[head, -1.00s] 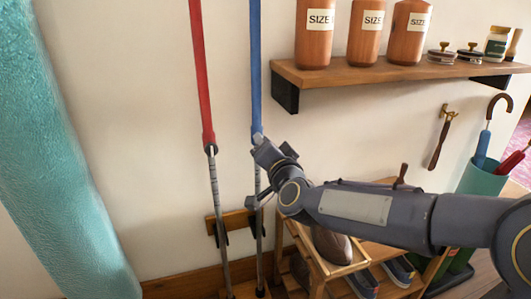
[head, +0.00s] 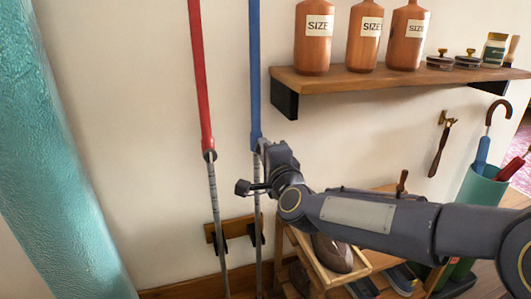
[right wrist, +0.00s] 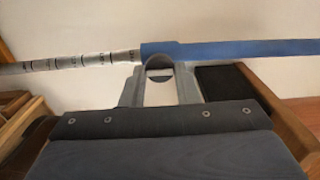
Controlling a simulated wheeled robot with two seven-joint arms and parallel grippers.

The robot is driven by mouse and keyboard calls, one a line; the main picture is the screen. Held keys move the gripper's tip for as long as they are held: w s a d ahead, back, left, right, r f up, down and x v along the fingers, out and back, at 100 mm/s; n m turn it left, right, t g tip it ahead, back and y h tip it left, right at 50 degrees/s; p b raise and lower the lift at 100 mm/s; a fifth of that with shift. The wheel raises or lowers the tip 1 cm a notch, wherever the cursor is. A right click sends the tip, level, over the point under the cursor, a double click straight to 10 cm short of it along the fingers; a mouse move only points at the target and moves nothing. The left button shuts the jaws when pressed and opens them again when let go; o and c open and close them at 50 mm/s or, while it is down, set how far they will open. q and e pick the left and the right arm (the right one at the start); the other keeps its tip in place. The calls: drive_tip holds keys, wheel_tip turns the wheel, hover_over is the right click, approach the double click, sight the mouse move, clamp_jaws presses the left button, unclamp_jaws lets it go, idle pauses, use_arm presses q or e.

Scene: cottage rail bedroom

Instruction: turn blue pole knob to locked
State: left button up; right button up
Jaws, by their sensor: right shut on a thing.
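The blue pole (head: 255,75) stands against the wall, its blue upper tube above a thinner grey lower tube with marks (right wrist: 85,62). Its knob (right wrist: 159,63) is a small grey round piece at the lower end of the blue tube. My right gripper (head: 264,148) reaches in from the right and is shut on this knob. In the right wrist view its fingers (right wrist: 160,88) stand on both sides of the knob. In the head view the gripper hides most of the knob, and I cannot read its locked mark. My left gripper is not in view.
A red pole (head: 199,80) with its own knob (head: 209,156) stands close to the left. A wooden holder (head: 232,228) sits behind both poles. A shelf (head: 390,78) with bottles is above my right arm. A shoe rack (head: 330,270) is below it. A teal column fills the left edge.

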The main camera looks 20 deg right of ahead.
idle(0.3)
drive_tip(key=o, duration=1)
drive_tip(key=shift+c, duration=0.2)
drive_tip(key=s+p, duration=0.1)
drive_tip(key=s, duration=0.7)
drive_tip(key=shift+p, duration=0.4)
drive_tip(key=shift+d, duration=0.1)
